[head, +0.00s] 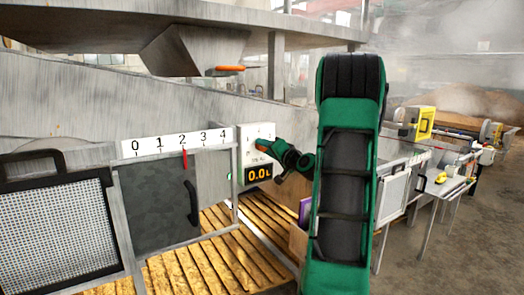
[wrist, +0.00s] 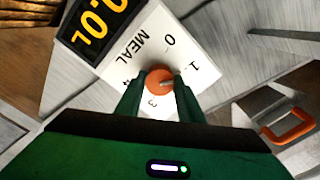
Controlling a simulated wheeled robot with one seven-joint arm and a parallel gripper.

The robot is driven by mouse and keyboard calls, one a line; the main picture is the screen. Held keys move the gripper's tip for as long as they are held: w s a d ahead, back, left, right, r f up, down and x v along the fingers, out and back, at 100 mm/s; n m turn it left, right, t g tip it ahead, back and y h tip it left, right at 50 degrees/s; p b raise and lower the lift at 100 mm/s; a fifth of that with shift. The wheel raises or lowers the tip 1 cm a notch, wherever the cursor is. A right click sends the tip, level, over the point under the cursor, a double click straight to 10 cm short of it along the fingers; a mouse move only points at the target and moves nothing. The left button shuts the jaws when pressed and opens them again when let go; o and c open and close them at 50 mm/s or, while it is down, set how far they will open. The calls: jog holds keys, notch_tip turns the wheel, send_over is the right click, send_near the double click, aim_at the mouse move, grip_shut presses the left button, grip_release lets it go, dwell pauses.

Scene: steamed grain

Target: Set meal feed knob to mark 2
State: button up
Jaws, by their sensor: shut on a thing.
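The meal feed knob is a round orange knob (wrist: 155,78) on a white panel (wrist: 180,22) marked MEAL, with marks 0, 1, 3 and 4 showing around it. Mark 2 is hidden, seemingly behind the right finger. A pale pointer line on the knob points right, a little below mark 1; its exact setting is hard to tell. My gripper (wrist: 160,92) is shut on the knob, one finger on each side. In the head view my gripper (head: 284,153) reaches the white panel (head: 257,132) from the right, and the knob is small there.
A display (head: 258,174) under the panel reads 0.0 L. Left of it is a 0 to 4 scale plate (head: 178,141) with a red pointer (head: 185,160) near 2. An orange handle (wrist: 288,127) shows at right in the wrist view. Wooden slats (head: 215,245) lie below.

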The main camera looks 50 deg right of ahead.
jog(key=m, duration=1)
jog(key=shift+f+m, duration=0.25)
jog(key=shift+m, duration=0.05)
dwell(0.4)
jog(key=o, duration=1)
jog(key=shift+o, duration=0.2)
jog(key=shift+r, duration=0.1)
jog(key=v, duration=1)
jog(key=shift+s, duration=0.35)
